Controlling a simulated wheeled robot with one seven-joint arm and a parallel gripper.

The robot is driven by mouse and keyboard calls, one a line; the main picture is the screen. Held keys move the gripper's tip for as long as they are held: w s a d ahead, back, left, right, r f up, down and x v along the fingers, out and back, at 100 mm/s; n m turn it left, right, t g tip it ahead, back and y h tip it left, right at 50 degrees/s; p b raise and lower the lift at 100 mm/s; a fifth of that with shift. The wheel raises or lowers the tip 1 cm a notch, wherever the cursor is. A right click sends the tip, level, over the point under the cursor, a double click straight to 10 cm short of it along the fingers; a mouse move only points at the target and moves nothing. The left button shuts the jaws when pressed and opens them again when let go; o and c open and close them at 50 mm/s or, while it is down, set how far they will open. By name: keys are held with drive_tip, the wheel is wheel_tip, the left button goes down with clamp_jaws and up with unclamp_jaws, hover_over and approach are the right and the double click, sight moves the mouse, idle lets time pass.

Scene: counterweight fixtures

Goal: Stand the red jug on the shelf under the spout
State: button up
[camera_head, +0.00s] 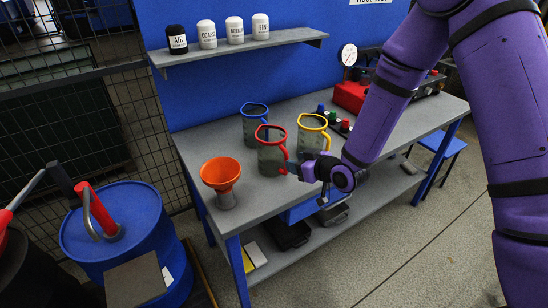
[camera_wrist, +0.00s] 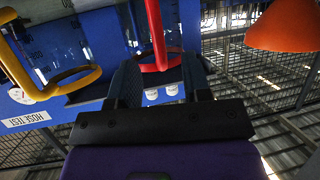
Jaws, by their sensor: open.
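The red jug (camera_head: 270,158), a grey-green jug with a red rim and handle, stands upright on the workbench between a blue-rimmed and a yellow-rimmed jug. My gripper (camera_head: 298,168) is at its right side, by the handle. In the wrist view my open gripper (camera_wrist: 159,72) has the red handle (camera_wrist: 155,35) between or just beyond its fingers; I cannot tell whether they touch it. A blue drum (camera_head: 155,253) at the left carries a red-handled fitting (camera_head: 98,212) with a curved grey pipe, perhaps the spout. A flat grey plate (camera_head: 135,282) is in front of the drum.
An orange funnel (camera_head: 221,175) stands left of the red jug. The blue jug (camera_head: 254,121) is behind it, and the yellow jug (camera_head: 313,135) is close on the right. A wall shelf (camera_head: 240,47) holds several labelled bottles. A red box (camera_head: 350,97) is at the back right.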

sight(285, 173)
drive_tip(key=shift+x, duration=2.7)
drive_tip(key=shift+c, duration=0.2)
clamp_jaws()
